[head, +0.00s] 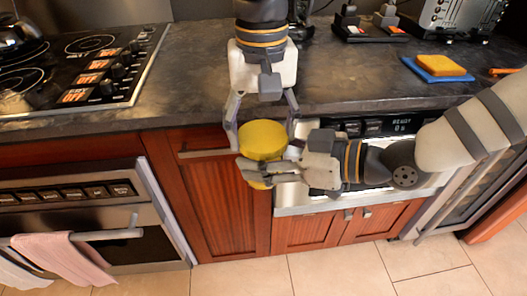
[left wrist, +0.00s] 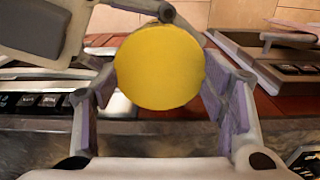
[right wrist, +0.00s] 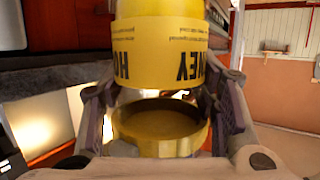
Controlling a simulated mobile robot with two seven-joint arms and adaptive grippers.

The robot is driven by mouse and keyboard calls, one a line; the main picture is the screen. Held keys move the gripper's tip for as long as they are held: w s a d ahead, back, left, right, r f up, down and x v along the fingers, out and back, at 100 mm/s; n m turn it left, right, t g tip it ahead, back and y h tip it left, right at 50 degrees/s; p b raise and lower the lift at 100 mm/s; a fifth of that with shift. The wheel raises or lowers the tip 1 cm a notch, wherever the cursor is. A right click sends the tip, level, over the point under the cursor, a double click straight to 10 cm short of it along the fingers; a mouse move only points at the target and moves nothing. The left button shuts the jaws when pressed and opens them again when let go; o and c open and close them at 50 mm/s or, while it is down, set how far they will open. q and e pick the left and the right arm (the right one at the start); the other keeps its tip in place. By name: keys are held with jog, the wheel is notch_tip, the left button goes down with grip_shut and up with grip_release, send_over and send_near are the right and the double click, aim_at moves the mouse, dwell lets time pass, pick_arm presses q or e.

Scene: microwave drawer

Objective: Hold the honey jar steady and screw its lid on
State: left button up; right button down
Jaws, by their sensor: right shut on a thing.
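The yellow lid (head: 263,138) is between the fingertips of my left gripper (head: 262,122), which comes down from above and is shut on it. Its round top faces the left wrist camera (left wrist: 160,65). The yellow honey jar (head: 258,184) is below, mostly hidden by my right gripper (head: 262,170), which is shut on it from the right. In the right wrist view the jar (right wrist: 160,50) shows upside-down lettering. The lid's hollow underside (right wrist: 160,130) faces the jar there, with a small gap between them.
The jar and lid are in front of the counter edge (head: 190,122), above the red cabinets (head: 222,200). A stovetop (head: 80,60) is at left, and a yellow sponge on a blue cloth (head: 440,66) lies at right. An open drawer (head: 320,202) is beneath my right arm.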

pick_arm(q)
jog(key=shift+c, duration=1.1)
jog(key=m, duration=1)
jog(key=o, duration=1.3)
